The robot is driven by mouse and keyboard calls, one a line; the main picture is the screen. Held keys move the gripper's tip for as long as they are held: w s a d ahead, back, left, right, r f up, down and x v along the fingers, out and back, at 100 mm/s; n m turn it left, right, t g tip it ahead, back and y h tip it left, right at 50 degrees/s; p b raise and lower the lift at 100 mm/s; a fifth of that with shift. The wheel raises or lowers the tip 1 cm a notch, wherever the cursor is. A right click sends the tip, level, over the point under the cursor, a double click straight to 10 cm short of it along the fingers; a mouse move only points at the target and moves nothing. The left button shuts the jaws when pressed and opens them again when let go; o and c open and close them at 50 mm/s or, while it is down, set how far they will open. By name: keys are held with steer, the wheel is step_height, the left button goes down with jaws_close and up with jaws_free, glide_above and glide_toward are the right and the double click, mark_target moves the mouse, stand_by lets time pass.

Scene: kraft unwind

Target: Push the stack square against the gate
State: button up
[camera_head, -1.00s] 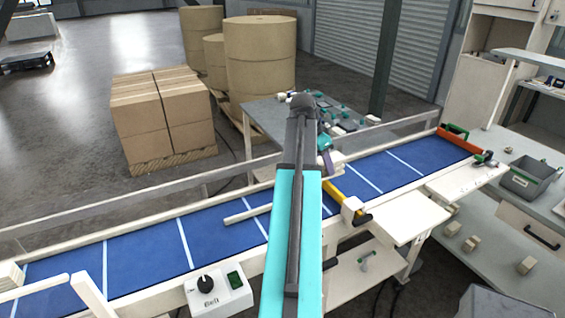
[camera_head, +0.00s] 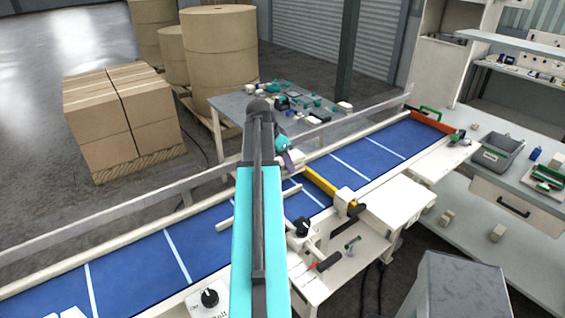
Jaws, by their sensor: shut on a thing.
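My gripper (camera_head: 286,156) is over the far side of the blue belt, mostly hidden behind my own turquoise arm. Its fingers are shut on a small pale stack (camera_head: 292,158), of which only an edge shows. The yellow gate (camera_head: 321,186) lies across the belt, just right of and nearer than the gripper. Some belt shows between stack and gate; whether they touch I cannot tell.
An orange end stop (camera_head: 432,121) closes the belt's far right end. A control box with a black knob (camera_head: 209,298) stands at the front. A table with small parts (camera_head: 232,105) stands behind.

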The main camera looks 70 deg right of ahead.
steer(key=shift+f, duration=0.1)
steer(key=shift+f+b, duration=1.15)
steer(key=shift+f, duration=1.1)
steer(key=shift+s+d+r, duration=0.1)
steer(key=shift+s+d, duration=0.55)
steer(key=shift+d, duration=0.25)
stand_by(1.9)
steer(key=shift+w+a+f, duration=0.15)
steer(key=shift+a+f, duration=0.05)
steer(key=shift+a, duration=0.05)
stand_by(0.6)
steer(key=o, duration=1.1)
steer(key=shift+o, duration=0.5)
steer(key=shift+w+r+b, duration=0.15)
steer(key=shift+r+b, duration=0.1)
steer(key=shift+b, duration=0.05)
